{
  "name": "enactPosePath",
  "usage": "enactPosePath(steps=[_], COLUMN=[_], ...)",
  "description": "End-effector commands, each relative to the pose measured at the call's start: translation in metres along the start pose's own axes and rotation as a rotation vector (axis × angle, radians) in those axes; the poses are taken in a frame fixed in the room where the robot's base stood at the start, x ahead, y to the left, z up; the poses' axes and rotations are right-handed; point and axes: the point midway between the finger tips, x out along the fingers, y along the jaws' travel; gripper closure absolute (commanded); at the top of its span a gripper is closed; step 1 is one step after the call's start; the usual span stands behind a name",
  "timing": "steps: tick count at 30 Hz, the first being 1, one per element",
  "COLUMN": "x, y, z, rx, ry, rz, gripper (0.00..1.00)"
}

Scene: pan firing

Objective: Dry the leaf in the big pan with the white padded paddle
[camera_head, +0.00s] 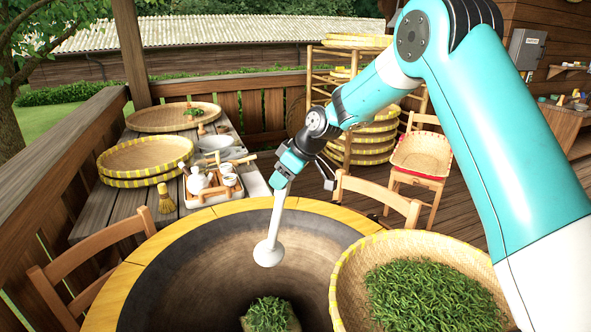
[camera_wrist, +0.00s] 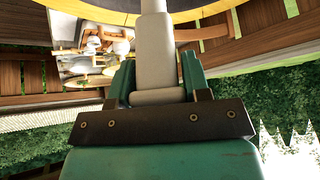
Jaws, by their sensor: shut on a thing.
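The white padded paddle (camera_head: 269,251) has a pale handle and a round, flat pad at its lower end. My gripper (camera_head: 287,172) is shut on the top of its handle. The handle also shows between the jaws in the wrist view (camera_wrist: 154,60). The paddle hangs nearly upright, tilted slightly, with its pad over the inside of the big pan (camera_head: 190,270). The pad looks apart from the leaf. The green leaf (camera_head: 268,314) lies in a pile low in the pan, cut off by the bottom edge of the head view.
A yellow-rimmed basket (camera_head: 345,268) of green leaves stands at the pan's right. Wooden chairs (camera_head: 90,262) flank the pan. A side table (camera_head: 90,215) holds flat baskets (camera_head: 145,158), a small brush (camera_head: 165,200) and a tea tray (camera_head: 213,190). The pan's left inside is clear.

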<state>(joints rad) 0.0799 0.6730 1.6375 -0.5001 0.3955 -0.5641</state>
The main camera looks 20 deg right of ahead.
Motion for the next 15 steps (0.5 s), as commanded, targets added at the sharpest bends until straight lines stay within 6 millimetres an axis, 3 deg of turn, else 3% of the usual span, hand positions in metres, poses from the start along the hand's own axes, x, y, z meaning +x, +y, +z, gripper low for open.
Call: enactPosePath(steps=[15], x=[0.0007], y=[0.0033], z=[0.0042], rx=[0.004], ry=[0.002], rz=[0.004], gripper=[1.0])
